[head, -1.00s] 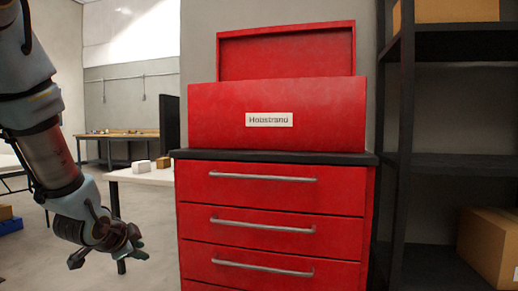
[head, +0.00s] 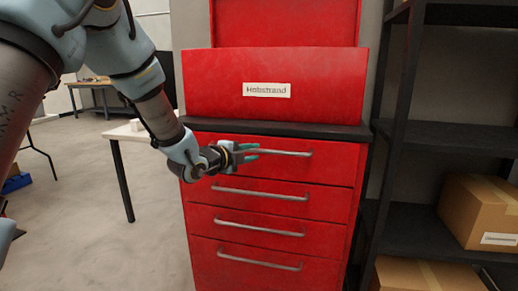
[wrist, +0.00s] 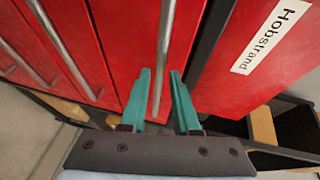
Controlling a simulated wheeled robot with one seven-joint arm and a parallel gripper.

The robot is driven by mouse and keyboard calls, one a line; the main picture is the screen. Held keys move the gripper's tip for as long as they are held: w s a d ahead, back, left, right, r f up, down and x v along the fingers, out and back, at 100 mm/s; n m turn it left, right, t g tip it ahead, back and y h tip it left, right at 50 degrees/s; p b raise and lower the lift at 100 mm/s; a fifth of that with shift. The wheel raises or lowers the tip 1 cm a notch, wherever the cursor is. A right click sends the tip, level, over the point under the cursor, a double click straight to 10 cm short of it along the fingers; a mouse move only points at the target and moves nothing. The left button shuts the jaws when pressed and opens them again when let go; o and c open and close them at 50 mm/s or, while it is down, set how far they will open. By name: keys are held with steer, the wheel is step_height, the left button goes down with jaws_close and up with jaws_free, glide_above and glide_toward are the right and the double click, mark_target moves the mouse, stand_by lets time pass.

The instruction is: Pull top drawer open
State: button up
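The top drawer (head: 330,171) is the red front just under the chest's black top, and it is shut. Its grey bar handle (head: 290,153) runs across the front. My gripper (head: 256,151) is at the left end of this handle. In the wrist view my gripper (wrist: 160,73) has its two teal fingers apart. The top handle (wrist: 165,40) passes between them, nearer the left finger. The fingers are not closed on it; I cannot tell whether the left one touches it. In the head view, my gripper hides the handle's left end.
Lower drawers with bar handles (head: 260,194) are shut below. The red upper box (head: 320,85) bears a "Hobstrand" label. A dark shelf rack (head: 400,90) with cardboard boxes (head: 482,212) stands close on the right. A white table (head: 125,132) is behind left.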

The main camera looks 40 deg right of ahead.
mark_target(257, 152)
steer(key=shift+x, duration=1.85)
jaws_close()
